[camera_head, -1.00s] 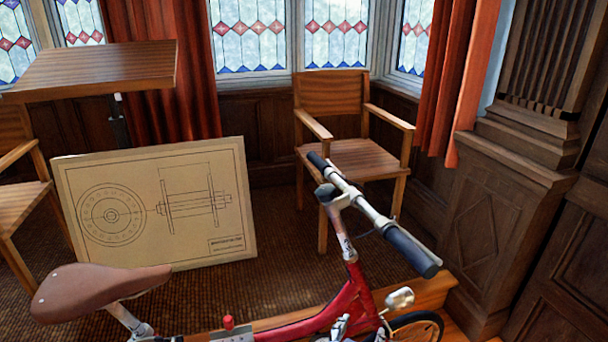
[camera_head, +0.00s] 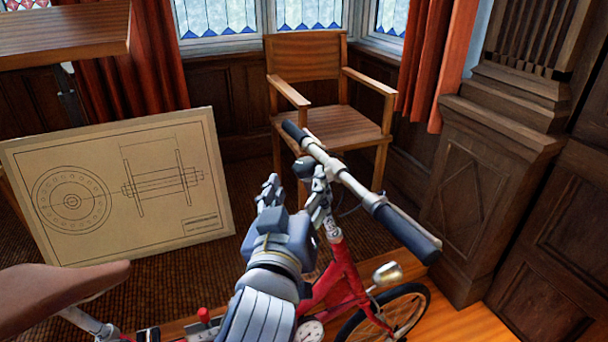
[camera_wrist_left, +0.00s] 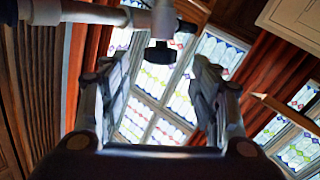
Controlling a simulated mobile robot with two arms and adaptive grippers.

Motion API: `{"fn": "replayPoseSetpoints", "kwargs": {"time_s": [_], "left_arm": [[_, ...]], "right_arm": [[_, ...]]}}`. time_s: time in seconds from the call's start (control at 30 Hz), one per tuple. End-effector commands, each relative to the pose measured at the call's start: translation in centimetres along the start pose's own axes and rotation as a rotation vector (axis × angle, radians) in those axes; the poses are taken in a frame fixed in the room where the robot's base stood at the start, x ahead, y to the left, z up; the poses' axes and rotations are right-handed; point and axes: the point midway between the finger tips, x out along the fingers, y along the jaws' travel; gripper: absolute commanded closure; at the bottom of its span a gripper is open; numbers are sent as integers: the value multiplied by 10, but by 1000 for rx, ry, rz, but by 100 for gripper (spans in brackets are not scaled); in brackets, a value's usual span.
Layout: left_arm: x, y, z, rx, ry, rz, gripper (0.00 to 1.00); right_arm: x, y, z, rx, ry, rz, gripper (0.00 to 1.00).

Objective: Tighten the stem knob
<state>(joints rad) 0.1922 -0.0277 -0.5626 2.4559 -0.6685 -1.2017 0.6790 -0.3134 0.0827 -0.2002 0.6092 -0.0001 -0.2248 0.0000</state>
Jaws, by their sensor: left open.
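A red bicycle (camera_head: 343,275) stands in front of me, with a silver handlebar (camera_head: 345,180) that has dark grips. A dark knob (camera_head: 304,168) sits at the stem, on the left side of the bar. In the left wrist view the black knob (camera_wrist_left: 160,53) shows below the pale bar, in line with the gap between my fingers. My left gripper (camera_head: 293,195) is open and empty, just below the knob and beside the stem. The left wrist view also shows both fingers spread apart (camera_wrist_left: 158,92). Whether a finger touches the stem is hard to tell. My right gripper is not in view.
The brown saddle (camera_head: 60,300) is at the lower left. A drawing board (camera_head: 215,200) leans behind the bicycle, and a wooden chair (camera_head: 305,65) stands behind the handlebar. A tilted table (camera_head: 70,40) is at the upper left, a wooden pillar (camera_head: 480,190) at the right.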

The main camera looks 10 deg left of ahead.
Motion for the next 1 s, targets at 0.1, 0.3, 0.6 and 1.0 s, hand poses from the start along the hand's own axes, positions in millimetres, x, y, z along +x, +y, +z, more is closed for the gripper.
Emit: {"fn": "replayPoseSetpoints", "kwargs": {"time_s": [0.1, 0.3, 0.6, 1.0], "left_arm": [[28, 0, -4, 10, -3, -5, 44], [60, 0, -2, 8, -3, -4, 44], [76, 0, 0, 5, -4, -2, 44], [76, -1, 1, 5, -4, -2, 89]], "right_arm": [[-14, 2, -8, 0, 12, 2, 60], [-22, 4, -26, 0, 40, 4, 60], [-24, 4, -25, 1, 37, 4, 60], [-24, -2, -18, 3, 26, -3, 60]]}}
